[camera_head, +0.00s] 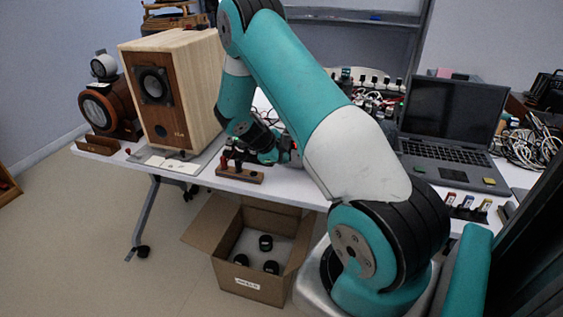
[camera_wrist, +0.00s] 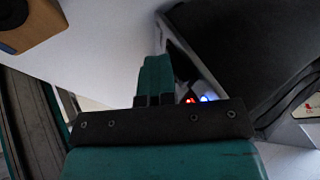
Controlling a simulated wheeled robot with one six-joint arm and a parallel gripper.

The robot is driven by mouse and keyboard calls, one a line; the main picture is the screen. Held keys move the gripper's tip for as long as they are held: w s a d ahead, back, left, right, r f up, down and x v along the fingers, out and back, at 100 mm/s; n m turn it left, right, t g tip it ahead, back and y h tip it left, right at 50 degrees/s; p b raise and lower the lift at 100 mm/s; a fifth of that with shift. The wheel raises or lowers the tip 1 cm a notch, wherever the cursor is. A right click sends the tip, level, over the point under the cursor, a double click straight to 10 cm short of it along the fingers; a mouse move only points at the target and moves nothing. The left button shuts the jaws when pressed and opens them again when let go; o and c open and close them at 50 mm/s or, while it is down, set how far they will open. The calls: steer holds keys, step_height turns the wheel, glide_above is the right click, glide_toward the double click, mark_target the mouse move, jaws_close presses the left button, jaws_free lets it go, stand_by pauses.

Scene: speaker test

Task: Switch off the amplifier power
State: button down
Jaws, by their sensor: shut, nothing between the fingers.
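My gripper shows in the wrist view (camera_wrist: 157,62) as teal fingers pressed together, with nothing between them. Just right of the fingers, a red light and a blue light glow on a dark-topped device (camera_wrist: 240,45). It may be the amplifier, but I cannot tell for sure. My fingers overlap its left edge in the picture; whether they touch it is unclear. No power switch can be made out. In the head view my arm reaches down to the table behind a small wooden stand, and my own arm hides much of the area around the gripper.
A large wooden speaker (camera_head: 170,95) stands left of my wrist. A small wooden stand (camera_head: 240,174) is at the table's front edge. An open laptop (camera_head: 450,125) and tangled cables (camera_head: 528,143) are at the right. A cardboard box (camera_head: 215,245) with black round parts sits on the floor.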

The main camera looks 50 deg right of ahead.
steer(key=f+h+b, duration=0.1)
steer(key=b, duration=0.2)
steer(key=shift+w+d+b, duration=0.1)
steer(key=shift+b, duration=0.3)
steer(key=shift+r+b, duration=0.25)
steer(key=shift+b, duration=0.1)
steer(key=shift+d, duration=0.1)
steer(key=shift+r, duration=0.1)
steer(key=shift+d+r+p, duration=0.15)
steer(key=shift+r+p, duration=0.2)
steer(key=shift+r, duration=0.45)
steer(key=a+f+b, duration=0.1)
steer(key=s+a+f+b, duration=0.1)
steer(key=a, duration=0.1)
steer(key=shift+s+a, duration=0.1)
steer(key=shift+a, duration=0.15)
steer(key=s+a+f+v, duration=0.1)
steer(key=v, duration=0.9)
steer(key=shift+a+b, duration=0.3)
steer(key=shift+a, duration=0.05)
steer(key=shift+r, duration=0.15)
